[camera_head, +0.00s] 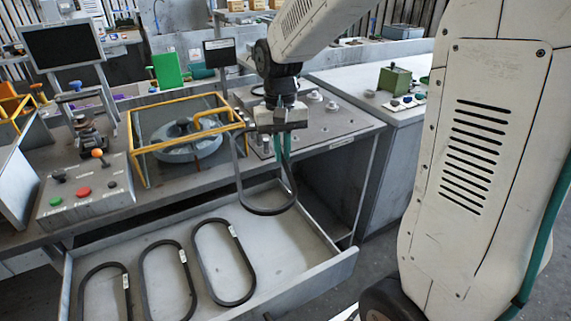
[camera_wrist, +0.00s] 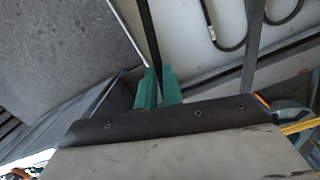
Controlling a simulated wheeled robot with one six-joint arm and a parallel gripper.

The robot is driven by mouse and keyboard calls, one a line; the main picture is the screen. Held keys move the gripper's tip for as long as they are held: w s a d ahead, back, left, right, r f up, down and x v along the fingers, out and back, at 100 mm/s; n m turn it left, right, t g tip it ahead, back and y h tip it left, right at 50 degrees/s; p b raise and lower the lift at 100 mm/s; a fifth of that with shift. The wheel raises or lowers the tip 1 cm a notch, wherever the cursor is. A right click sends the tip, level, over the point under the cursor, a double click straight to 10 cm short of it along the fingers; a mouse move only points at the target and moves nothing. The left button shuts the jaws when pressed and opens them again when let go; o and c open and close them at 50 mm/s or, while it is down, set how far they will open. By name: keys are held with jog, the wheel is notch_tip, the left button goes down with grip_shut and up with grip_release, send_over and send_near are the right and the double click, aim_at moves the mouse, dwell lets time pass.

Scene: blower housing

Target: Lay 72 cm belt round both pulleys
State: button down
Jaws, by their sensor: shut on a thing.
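My gripper (camera_head: 282,152) is shut on a black belt (camera_head: 265,211), which hangs from it as a long loop over the right part of the open drawer. In the wrist view the teal fingers (camera_wrist: 158,82) pinch the belt (camera_wrist: 150,35), and another dark strand (camera_wrist: 254,40) runs at the right. Left of my gripper, a round grey blower housing (camera_head: 178,152) with a dark centre sits inside a yellow frame (camera_head: 143,165). Small round metal parts (camera_head: 313,95) stand on the grey plate behind my gripper; I cannot tell which parts are the pulleys. The held belt's length is not readable.
The open drawer (camera_head: 315,277) holds three black belts (camera_head: 244,260) with white tags; its right part is bare. A control box (camera_head: 85,197) with coloured buttons stands at the left. A monitor (camera_head: 62,45) stands behind it. A side bench (camera_head: 365,85) is at the right.

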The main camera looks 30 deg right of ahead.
notch_tip(320, 180, down, 5)
jog(key=s+n, duration=0.1)
jog(key=n, duration=0.2)
send_over(288, 230)
jog(key=f, duration=1.7)
jog(key=shift+w, duration=0.3)
jog(key=shift+s+f, duration=0.15)
jog(key=shift+f, duration=1.2)
dwell(0.8)
jog(key=c, duration=1.5)
grip_release()
jog(key=shift+r, duration=0.15)
jog(key=shift+r, duration=3.6)
